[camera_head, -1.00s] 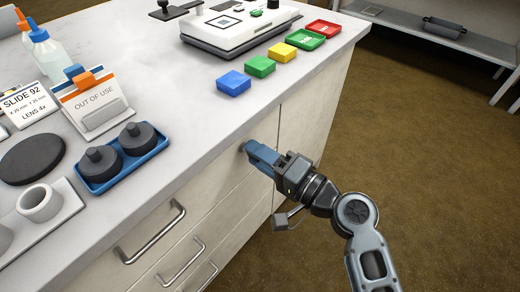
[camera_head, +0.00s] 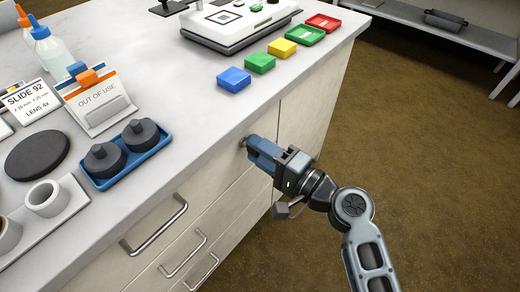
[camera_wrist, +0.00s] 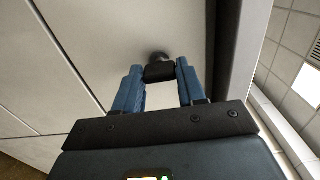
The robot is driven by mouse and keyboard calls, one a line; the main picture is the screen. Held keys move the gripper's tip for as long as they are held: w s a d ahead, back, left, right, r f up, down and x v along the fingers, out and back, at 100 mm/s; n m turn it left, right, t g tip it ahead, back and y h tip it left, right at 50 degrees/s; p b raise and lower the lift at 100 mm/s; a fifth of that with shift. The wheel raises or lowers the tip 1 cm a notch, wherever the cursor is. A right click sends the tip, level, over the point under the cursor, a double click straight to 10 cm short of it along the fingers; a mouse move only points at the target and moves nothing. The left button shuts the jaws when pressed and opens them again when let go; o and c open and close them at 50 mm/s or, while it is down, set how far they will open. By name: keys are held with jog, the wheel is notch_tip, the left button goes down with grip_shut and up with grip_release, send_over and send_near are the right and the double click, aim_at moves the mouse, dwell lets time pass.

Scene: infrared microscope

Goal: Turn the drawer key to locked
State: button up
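The drawer key shows in the wrist view as a black bow (camera_wrist: 159,73), in front of a round dark lock (camera_wrist: 159,56) on the pale drawer front. In the head view the lock (camera_head: 243,142) is a small grey spot near the top of the cabinet front, and my gripper hides the key. My gripper (camera_head: 251,145) points at the lock from the right. In the wrist view its two blue fingertips (camera_wrist: 160,68) sit on either side of the black bow and appear to touch it. Which lock position the key is at cannot be read.
Drawer handles (camera_head: 155,228) stick out below and left of my gripper. On the worktop above stand a blue tray with dark knobs (camera_head: 127,168), an OUT OF USE sign (camera_head: 98,100) and coloured blocks (camera_head: 233,80). Open floor (camera_head: 430,170) lies to the right.

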jog(key=o, duration=0.4)
jog(key=shift+d, duration=0.1)
jog(key=shift+d, duration=0.1)
jog(key=v, duration=0.7)
jog(key=shift+s+d+p, duration=0.2)
jog(key=shift+d+p, duration=0.05)
jog(key=shift+p, duration=0.05)
